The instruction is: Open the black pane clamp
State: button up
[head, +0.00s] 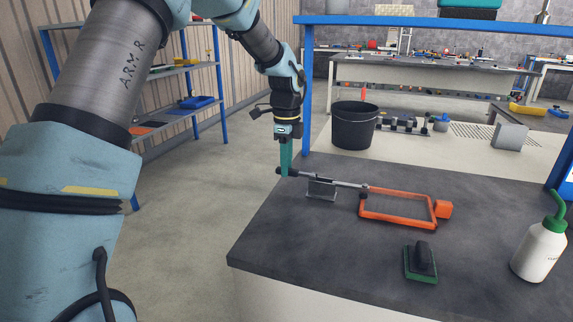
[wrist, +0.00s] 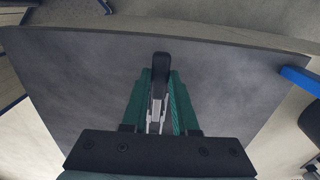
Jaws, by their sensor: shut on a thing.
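A metal clamp with a thin grey lever (head: 342,182) and a small grey bracket (head: 321,189) is at the far left edge of the dark worktop. The lever lies nearly flat and ends in a black grip (head: 279,171) at the left. My gripper (head: 286,172) points down at this end and is shut on the black grip. In the wrist view, the black grip (wrist: 161,68) shows between the green fingers of my gripper (wrist: 160,95), with grey metal bars below it. The fingers hide part of the grip.
An orange frame (head: 398,222) with an orange block (head: 443,209) lies right of the clamp. A green pad with a black handle (head: 421,262) and a white bottle with a green top (head: 540,250) stand nearer. A blue post (head: 307,90) rises behind. The worktop's front left is clear.

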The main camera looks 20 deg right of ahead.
grip_shut()
dwell(0.9)
